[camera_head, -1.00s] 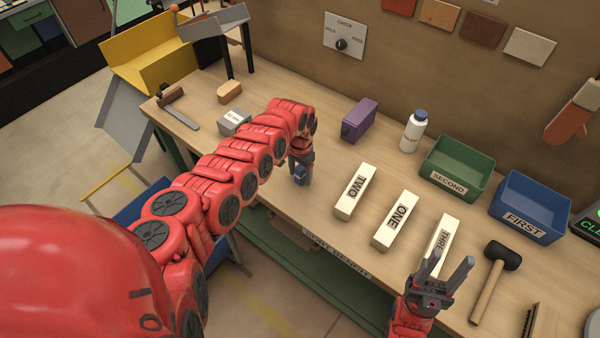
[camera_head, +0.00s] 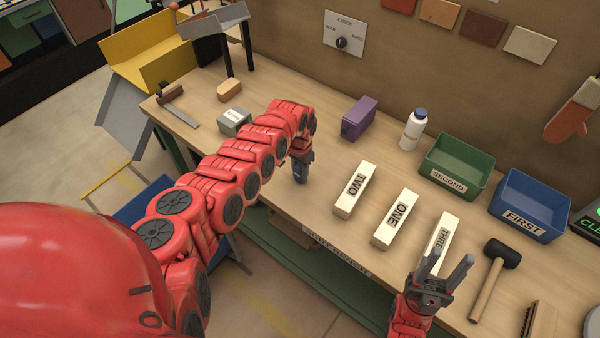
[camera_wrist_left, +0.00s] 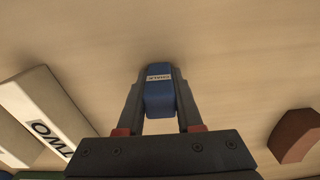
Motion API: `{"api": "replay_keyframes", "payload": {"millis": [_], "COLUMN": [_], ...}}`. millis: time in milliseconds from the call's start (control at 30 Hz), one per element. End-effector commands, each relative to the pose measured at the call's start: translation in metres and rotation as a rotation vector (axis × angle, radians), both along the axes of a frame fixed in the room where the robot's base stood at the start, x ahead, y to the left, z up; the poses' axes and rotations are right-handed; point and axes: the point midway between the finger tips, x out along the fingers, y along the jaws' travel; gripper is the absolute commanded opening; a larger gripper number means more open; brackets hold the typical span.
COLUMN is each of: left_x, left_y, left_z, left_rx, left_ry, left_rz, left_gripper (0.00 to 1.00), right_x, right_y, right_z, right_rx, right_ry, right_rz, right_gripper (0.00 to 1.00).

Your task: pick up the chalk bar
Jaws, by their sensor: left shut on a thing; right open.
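The chalk bar is a small blue block with a white label (camera_wrist_left: 159,97), between the fingers of my left gripper in the left wrist view. My left gripper (camera_wrist_left: 159,100) is shut on it. In the head view my left gripper (camera_head: 302,170) points down at the bench, left of the block marked TWO, and its fingers mostly cover the bar. I cannot tell whether the bar touches the bench. My right gripper (camera_head: 446,272) is open and empty, in front of the block marked THREE (camera_head: 437,246).
Blocks TWO (camera_head: 355,190) and ONE (camera_head: 396,219) lie on the wooden bench. A purple box (camera_head: 358,119), a white bottle (camera_head: 413,131), a green SECOND bin (camera_head: 457,168) and a blue FIRST bin (camera_head: 529,207) stand behind. A mallet (camera_head: 488,285) lies at right.

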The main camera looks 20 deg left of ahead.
Motion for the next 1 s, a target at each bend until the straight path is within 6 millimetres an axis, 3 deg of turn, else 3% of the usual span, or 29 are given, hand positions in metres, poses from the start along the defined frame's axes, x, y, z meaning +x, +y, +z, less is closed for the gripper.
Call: {"api": "replay_keyframes", "payload": {"millis": [267,500,900,1000], "left_x": [0.001,0.002,-0.046,-0.054], "left_y": [0.001,0.004,-0.029,-0.039], "left_z": [0.004,0.032,0.040,0.050], "left_rx": [0.000,0.004,0.004,0.005], "left_ry": [-0.001,-0.004,-0.002,0.004], "left_rz": [0.001,0.003,-0.001,-0.012], "left_gripper": [0.00,0.00,0.00,0.00], "right_x": [0.000,0.000,0.000,0.000], "right_y": [0.000,0.000,0.000,0.000], "right_z": [-0.001,-0.013,-0.014,0.015], "right_rx": [0.000,0.000,0.000,0.000], "right_ry": [0.000,0.000,0.000,-0.001], "right_rz": [0.000,0.000,0.000,0.000], "right_gripper": [0.50,0.50,0.50,0.50]}}
